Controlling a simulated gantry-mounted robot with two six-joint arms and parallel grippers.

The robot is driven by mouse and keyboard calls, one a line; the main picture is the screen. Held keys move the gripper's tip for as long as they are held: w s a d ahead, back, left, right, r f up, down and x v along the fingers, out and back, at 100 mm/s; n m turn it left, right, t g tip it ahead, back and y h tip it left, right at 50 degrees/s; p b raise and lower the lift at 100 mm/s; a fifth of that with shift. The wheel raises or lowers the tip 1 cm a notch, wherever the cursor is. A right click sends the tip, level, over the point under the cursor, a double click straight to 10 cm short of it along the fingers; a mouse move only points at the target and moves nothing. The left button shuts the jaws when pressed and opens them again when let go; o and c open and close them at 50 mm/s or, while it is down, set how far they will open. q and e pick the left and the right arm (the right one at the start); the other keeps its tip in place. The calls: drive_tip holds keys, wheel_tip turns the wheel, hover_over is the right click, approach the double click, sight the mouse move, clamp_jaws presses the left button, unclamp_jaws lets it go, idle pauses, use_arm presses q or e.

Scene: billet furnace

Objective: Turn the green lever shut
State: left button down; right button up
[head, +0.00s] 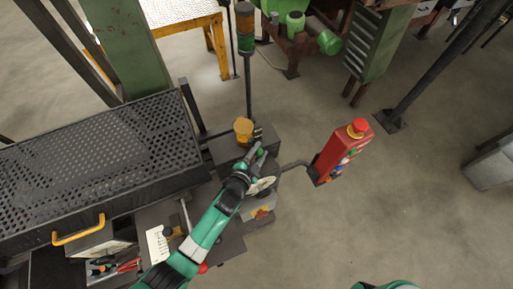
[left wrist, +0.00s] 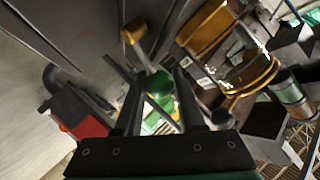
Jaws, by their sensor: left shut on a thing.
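The green lever's round knob (left wrist: 160,84) shows in the left wrist view between the two dark fingers of my left gripper (left wrist: 159,98). In the head view my left gripper (head: 254,160) reaches over the small dark control box, and a bit of the green knob (head: 261,153) shows at its fingertips. The gripper is shut on the lever's knob. The lever's arm and its pivot are mostly hidden by the gripper. My right gripper is out of view.
A red button box (head: 340,152) on a bent arm stands right of the lever. A perforated bed (head: 95,160) lies left.

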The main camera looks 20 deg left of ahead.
use_arm(q)
drive_tip(key=shift+w+d+f+m+g+y+p, duration=0.35)
drive_tip(key=shift+m+g+y, duration=0.2)
drive_tip(key=shift+g, duration=0.35)
drive_tip(key=c, duration=0.8)
unclamp_jaws()
drive_tip(key=shift+s+r+p, duration=0.3)
drive_tip(key=shift+r+p, duration=0.05)
drive_tip(key=shift+p, duration=0.05)
drive_tip(key=p+v, duration=0.3)
drive_tip(key=v, duration=0.7)
drive_tip(key=shift+s+r, duration=0.1)
drive_tip(key=shift+s, duration=0.25)
